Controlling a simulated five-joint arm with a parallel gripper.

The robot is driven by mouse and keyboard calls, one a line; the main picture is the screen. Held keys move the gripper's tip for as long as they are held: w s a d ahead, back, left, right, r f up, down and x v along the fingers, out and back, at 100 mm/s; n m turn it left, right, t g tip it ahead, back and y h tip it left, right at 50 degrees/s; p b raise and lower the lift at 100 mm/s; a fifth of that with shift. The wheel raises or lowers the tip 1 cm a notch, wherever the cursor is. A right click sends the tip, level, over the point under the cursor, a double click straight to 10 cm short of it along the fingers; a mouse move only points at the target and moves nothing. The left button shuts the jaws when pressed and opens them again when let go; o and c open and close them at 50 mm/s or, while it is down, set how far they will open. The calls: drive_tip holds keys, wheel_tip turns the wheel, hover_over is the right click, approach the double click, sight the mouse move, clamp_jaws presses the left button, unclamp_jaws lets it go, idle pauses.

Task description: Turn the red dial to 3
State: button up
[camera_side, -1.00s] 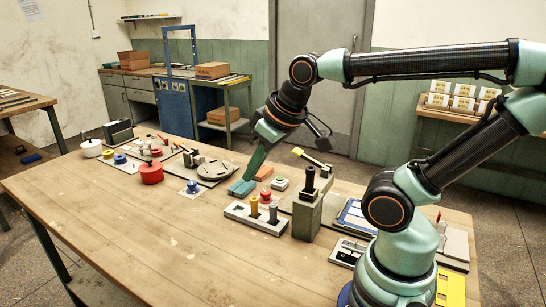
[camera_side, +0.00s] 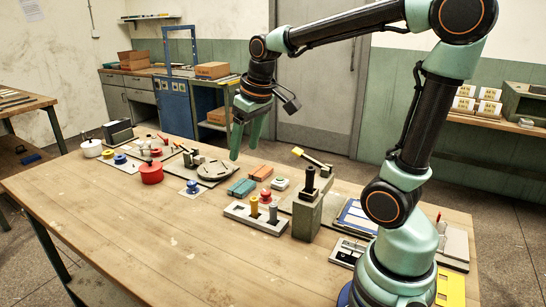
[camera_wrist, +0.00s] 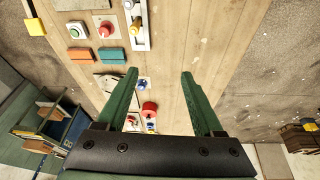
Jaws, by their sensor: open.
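A red round knob (camera_side: 265,196) sits behind the grey block with pegs in the side view. In the wrist view a red knob (camera_wrist: 104,30) stands on a pale plate at the upper left. Another small red knob (camera_side: 156,152) is on a plate at the back left. I cannot tell which is the dial, and no numbers are readable. My gripper (camera_side: 245,149) is open and empty, raised above the table. In the wrist view its fingers (camera_wrist: 160,75) are wide apart with nothing between them.
A teal block (camera_side: 241,188) and an orange block (camera_side: 260,173) lie nearby. The table's front left (camera_side: 120,220) is clear.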

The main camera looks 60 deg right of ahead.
drive_tip(key=w+d+f+m+g, duration=0.15)
drive_tip(key=w+d+f, duration=0.35)
drive_tip(key=d, duration=0.5)
drive_tip(key=g, duration=0.2)
approach(266, 191)
drive_tip(key=shift+y, duration=0.4)
wheel_tip(266, 191, down, 8)
drive_tip(key=shift+d+f, duration=0.2)
clamp_jaws()
